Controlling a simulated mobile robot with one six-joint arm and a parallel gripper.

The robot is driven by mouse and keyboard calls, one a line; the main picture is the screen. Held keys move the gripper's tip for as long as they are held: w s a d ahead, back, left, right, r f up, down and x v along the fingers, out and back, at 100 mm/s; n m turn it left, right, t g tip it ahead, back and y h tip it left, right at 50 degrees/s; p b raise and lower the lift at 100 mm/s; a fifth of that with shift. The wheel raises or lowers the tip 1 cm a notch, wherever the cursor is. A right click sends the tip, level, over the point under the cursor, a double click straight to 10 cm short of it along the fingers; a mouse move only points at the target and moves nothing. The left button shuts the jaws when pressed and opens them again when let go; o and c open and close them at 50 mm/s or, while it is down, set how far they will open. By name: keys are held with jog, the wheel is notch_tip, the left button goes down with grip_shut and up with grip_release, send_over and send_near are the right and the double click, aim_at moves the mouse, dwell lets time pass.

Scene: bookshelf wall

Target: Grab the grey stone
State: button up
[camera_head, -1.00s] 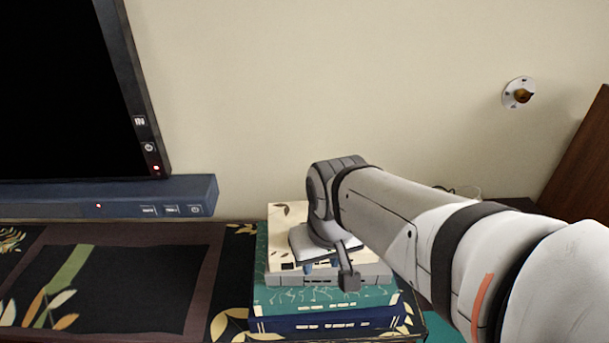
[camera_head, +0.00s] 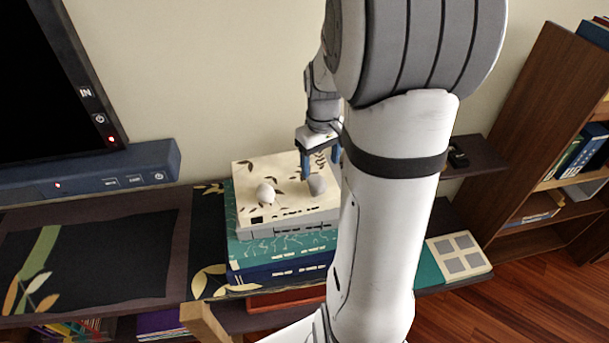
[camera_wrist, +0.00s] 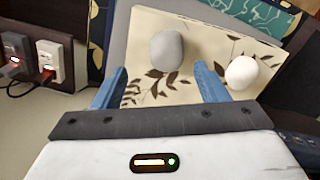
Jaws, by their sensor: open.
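The grey stone (camera_head: 317,185) lies on the cream top book (camera_head: 287,203) of a stack, near its right side and close to my arm. In the wrist view the grey stone (camera_wrist: 167,48) is beyond and between my fingertips, not touching them. A white stone (camera_head: 265,193) lies to its left on the same book; in the wrist view the white stone (camera_wrist: 241,72) is to the right. My gripper (camera_head: 321,157) is open, its blue fingers just behind the grey stone and above the book. The gripper (camera_wrist: 157,82) holds nothing.
The stack also has teal (camera_head: 270,245) and dark blue books beneath. A screen (camera_head: 50,80) and a blue soundbar (camera_head: 90,175) stand left. The wall is behind. Wall plugs with a cable (camera_wrist: 50,62) show in the wrist view. A bookshelf (camera_head: 540,120) stands right.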

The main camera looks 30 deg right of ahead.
aim_at(317, 178)
jog(key=f, duration=0.4)
jog(key=a+f, duration=0.1)
jog(key=f, duration=0.1)
jog(key=shift+f, duration=0.2)
jog(key=c, duration=1.2)
